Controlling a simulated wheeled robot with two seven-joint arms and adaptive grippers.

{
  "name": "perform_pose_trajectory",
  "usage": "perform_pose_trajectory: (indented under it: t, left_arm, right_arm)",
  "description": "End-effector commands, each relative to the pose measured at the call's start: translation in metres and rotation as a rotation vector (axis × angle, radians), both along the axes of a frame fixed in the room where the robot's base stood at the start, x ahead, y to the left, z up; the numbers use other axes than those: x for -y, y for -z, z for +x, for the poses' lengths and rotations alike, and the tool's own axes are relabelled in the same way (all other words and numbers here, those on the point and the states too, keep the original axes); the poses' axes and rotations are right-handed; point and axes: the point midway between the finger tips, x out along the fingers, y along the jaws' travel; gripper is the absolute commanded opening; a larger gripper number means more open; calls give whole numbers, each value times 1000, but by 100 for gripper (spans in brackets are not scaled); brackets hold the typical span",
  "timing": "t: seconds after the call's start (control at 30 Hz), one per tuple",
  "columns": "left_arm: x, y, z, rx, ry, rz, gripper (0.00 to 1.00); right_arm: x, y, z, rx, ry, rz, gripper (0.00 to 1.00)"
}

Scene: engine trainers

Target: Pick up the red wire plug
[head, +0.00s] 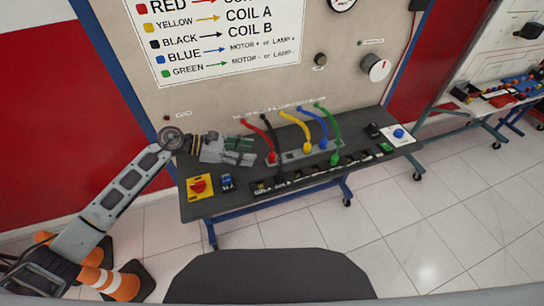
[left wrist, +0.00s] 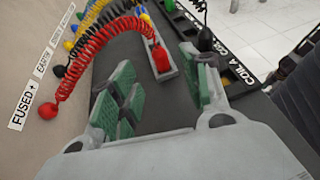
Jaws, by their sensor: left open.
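The red wire plug (head: 272,157) stands upright in the left end of a grey holder strip (head: 316,151) on the bench. In the left wrist view the red plug (left wrist: 161,60) shows ahead of the fingers, at the end of a coiled red wire from the panel. My left gripper (head: 247,151) is just left of the plug in the head view, apart from it. In the left wrist view its green-padded fingers (left wrist: 162,88) are spread, with nothing between them. My right gripper is not in view.
Black (head: 281,148), yellow (head: 307,147), blue (head: 323,143) and green (head: 335,158) wire plugs stand along the same strip. Black blocks line the front. A yellow box with a red knob (head: 199,187) sits at front left. The panel (head: 215,100) rises behind.

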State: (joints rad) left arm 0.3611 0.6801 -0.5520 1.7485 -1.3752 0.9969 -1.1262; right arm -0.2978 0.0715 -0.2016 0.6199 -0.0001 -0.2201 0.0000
Motion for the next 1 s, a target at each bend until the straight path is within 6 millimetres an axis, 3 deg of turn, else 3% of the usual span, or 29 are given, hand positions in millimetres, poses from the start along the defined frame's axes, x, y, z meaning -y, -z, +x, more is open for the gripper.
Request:
perform_pose_trajectory:
  t: [0.2, 0.77, 1.0]
  left_arm:
    - [17, 6, 3, 0, 0, -1, 47]
    - [23, 10, 4, 0, 0, 0, 47]
    - [36, 15, 7, 0, 0, -1, 47]
  right_arm:
    - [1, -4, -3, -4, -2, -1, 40]
    - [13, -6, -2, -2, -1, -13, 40]
    - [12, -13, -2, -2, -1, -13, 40]
